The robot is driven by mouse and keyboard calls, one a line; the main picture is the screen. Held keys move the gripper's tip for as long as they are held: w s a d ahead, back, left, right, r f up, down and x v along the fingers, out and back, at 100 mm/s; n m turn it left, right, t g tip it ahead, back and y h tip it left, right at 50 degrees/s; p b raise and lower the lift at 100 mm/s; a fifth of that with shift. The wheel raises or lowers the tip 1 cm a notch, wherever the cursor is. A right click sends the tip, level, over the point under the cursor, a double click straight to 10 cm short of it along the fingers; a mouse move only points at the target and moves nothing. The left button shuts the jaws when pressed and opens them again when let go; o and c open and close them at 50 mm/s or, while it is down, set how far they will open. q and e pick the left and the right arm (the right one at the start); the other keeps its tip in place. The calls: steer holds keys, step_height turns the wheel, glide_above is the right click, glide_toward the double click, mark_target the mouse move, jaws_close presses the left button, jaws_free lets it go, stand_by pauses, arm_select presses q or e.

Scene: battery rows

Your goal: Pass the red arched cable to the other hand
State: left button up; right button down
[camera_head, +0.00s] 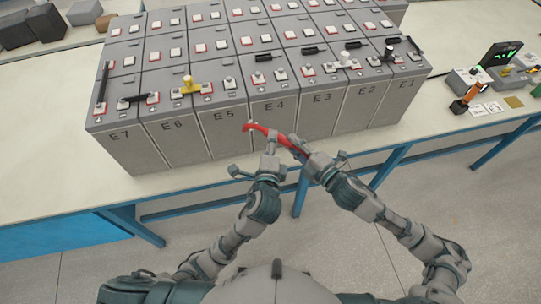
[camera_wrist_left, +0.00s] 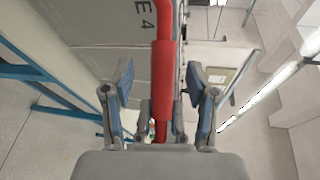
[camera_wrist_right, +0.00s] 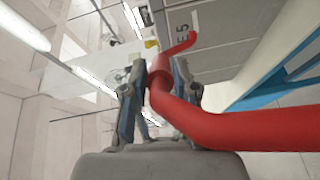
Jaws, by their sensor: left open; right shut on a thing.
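The red arched cable (camera_head: 262,129) is held in front of the grey battery cells, near E4 and E5. My right gripper (camera_head: 299,146) is shut on the cable; in the right wrist view the cable (camera_wrist_right: 270,130) passes between the fingers (camera_wrist_right: 158,92) and bends toward the lower right. My left gripper (camera_head: 271,142) is open beside the cable. In the left wrist view the cable (camera_wrist_left: 163,70) runs lengthwise between the spread left fingers (camera_wrist_left: 160,95), which stand apart from it on both sides.
The rows of battery cells (camera_head: 222,128) stand on the pale table (camera_head: 60,150), just beyond both grippers. A yellow-handled piece (camera_head: 190,85) and several black pieces lie on their tops. A meter (camera_head: 500,54) and an orange-handled tool (camera_head: 470,95) are at right.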

arm_select(q)
steer(key=shift+w+f, duration=0.2)
steer(key=shift+w, duration=0.9)
steer(key=shift+w+f, duration=0.2)
steer(key=shift+w, duration=0.9)
arm_select(e)
steer(key=shift+r, duration=0.1)
arm_select(q)
steer(key=shift+c, duration=0.3)
jaws_close()
arm_select(e)
steer(key=c, duration=0.8)
jaws_free()
